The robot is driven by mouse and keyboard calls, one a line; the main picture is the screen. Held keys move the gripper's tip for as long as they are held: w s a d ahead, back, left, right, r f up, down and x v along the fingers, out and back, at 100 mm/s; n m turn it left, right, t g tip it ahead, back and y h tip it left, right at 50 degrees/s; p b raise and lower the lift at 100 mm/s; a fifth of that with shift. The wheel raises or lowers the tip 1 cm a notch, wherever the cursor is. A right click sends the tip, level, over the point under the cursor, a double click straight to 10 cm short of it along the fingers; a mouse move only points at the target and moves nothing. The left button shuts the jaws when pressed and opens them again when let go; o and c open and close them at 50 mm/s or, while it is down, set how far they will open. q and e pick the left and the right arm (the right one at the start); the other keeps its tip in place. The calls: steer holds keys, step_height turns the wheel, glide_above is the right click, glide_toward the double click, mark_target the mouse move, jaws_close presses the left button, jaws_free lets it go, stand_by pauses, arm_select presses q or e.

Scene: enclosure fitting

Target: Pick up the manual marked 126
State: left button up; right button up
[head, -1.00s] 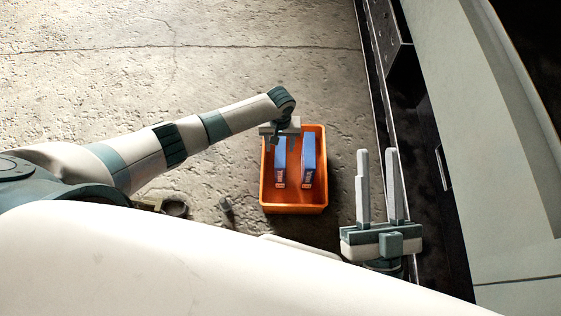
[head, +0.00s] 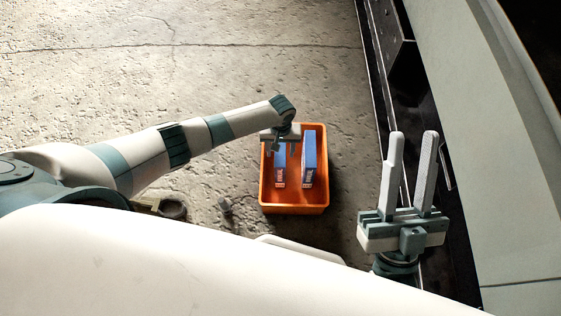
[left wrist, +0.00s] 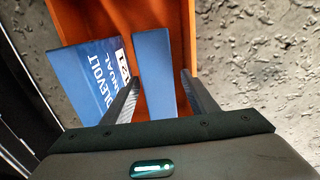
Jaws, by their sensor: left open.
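Two blue manuals stand on edge in the orange bin, a left one (head: 280,170) and a right one (head: 308,158) in the head view. Their numbers are too small to read there. My left gripper (head: 281,145) is open over the left manual. In the left wrist view, a plain blue manual edge (left wrist: 154,68) lies between the open fingers (left wrist: 160,98), with no number visible. My right gripper (head: 411,145) is open and empty.
The orange bin (head: 293,209) sits on the cracked concrete floor (head: 230,90). A dark structure with a pale panel (head: 490,190) stands on the right, close to my right gripper. The floor left of and beyond the bin is mostly clear.

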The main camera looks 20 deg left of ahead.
arm_select(q)
steer(key=shift+f, duration=0.15)
stand_by(0.3)
jaws_close()
